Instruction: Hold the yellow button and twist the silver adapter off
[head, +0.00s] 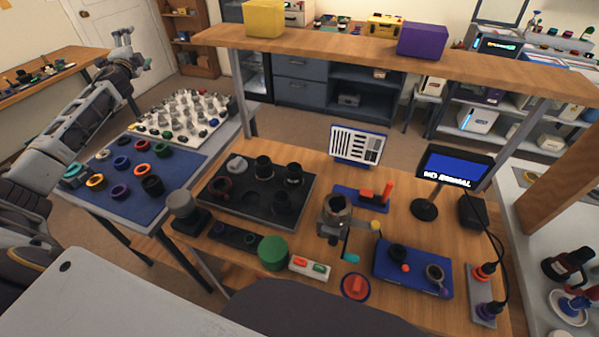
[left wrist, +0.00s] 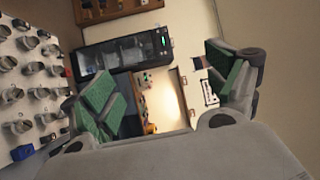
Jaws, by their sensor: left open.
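A blue fixture (head: 397,277) lies at the front right of the wooden bench in the head view. A small yellow button (head: 376,226) sits at its back left corner. A dark ring with a silvery rim, which looks like the silver adapter (head: 436,272), sits on its right part. A black ring (head: 398,251) and an orange knob (head: 405,267) are also on it. My left gripper (head: 122,41) is raised at the upper left, far from the fixture. In the left wrist view its green-padded fingers (left wrist: 165,87) are apart with nothing between them. My right gripper is not seen.
A raised wooden shelf (head: 400,62) spans the bench's back. A metal grinder-like device (head: 336,216) and a small monitor (head: 454,167) stand near the fixture. A black tray (head: 230,205) and a green cylinder (head: 272,252) are left. A blue mat (head: 115,208) holds several rings.

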